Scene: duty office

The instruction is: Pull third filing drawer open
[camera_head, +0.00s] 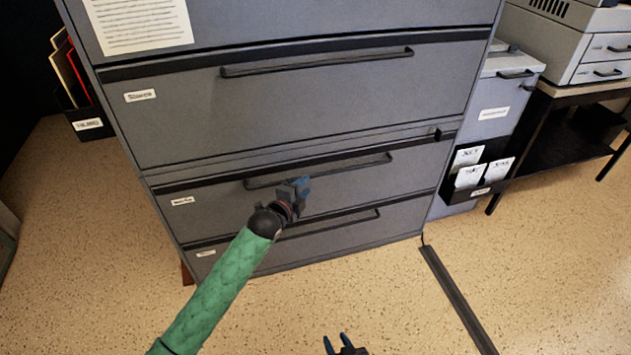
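A grey filing cabinet (300,115) fills the upper middle, with its drawer fronts stacked one above another. The third drawer front (390,182), second from the bottom of the cabinet, has a long dark bar handle (350,167) and a small white label. My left gripper (302,187), with blue fingertips, is just below the left half of this handle, in front of the drawer. Its fingers overlap, so their opening and any contact are unclear. My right gripper (336,341) is at the bottom edge, fingers apart and empty.
The bottom drawer's handle (345,218) is just below my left gripper. A grey cabinet (490,105) with a dark card holder (490,185) stands right, beside a printer (570,40) on a dark table. A dark floor strip (455,295) runs at lower right. The front floor is mostly clear.

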